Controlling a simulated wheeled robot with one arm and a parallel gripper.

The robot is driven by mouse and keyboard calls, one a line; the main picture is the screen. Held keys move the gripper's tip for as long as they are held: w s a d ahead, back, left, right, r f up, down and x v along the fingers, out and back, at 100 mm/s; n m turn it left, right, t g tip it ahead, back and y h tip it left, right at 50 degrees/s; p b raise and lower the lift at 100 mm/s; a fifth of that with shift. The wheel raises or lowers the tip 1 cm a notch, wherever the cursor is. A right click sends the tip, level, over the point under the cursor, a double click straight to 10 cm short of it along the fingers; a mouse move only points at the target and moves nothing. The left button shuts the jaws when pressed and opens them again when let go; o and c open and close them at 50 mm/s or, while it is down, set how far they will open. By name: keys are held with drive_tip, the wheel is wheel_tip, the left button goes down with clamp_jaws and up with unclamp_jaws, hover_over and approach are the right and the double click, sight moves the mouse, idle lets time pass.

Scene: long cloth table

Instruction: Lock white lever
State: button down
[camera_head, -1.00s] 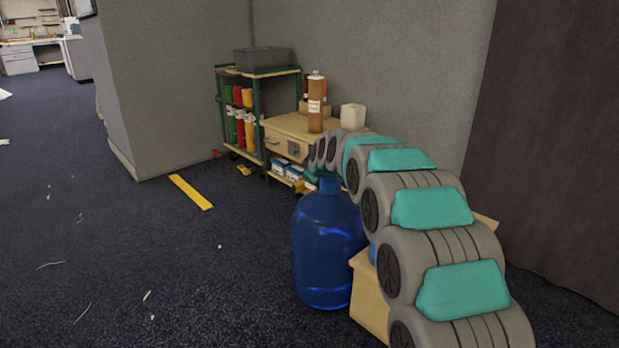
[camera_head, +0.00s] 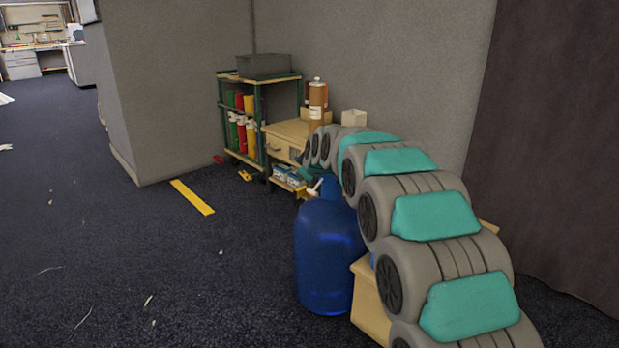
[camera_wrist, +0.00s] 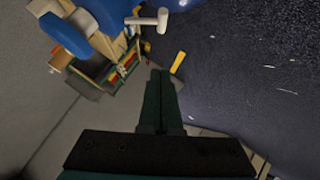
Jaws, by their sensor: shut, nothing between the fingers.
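The white lever (camera_wrist: 145,21) shows at the top of the wrist view as a pale bar with a wider end piece at its right. It lies against a blue body (camera_wrist: 112,12), and its mount is not clear. In the head view a small white piece (camera_head: 315,187), likely the same lever, sticks out left of the neck of the large blue jug (camera_head: 328,255). My gripper (camera_wrist: 160,73) is shut and empty. In the wrist view its fingertips are below the lever and apart from it. My arm hides the gripper in the head view.
A wooden cabinet (camera_head: 286,138) and a green-framed shelf (camera_head: 258,112) stand behind the jug along the grey wall. A brown bottle (camera_head: 317,103) stands on the cabinet. The dark floor left of the jug is mostly clear, with a yellow strip (camera_head: 192,197).

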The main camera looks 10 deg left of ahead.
drive_tip(key=s+d+r, duration=0.2)
drive_tip(key=s+r, duration=0.1)
drive_tip(key=s, duration=0.5)
drive_tip(key=shift+d+r+p, duration=0.15)
drive_tip(key=shift+r+p, duration=0.1)
drive_tip(key=shift+p, duration=0.05)
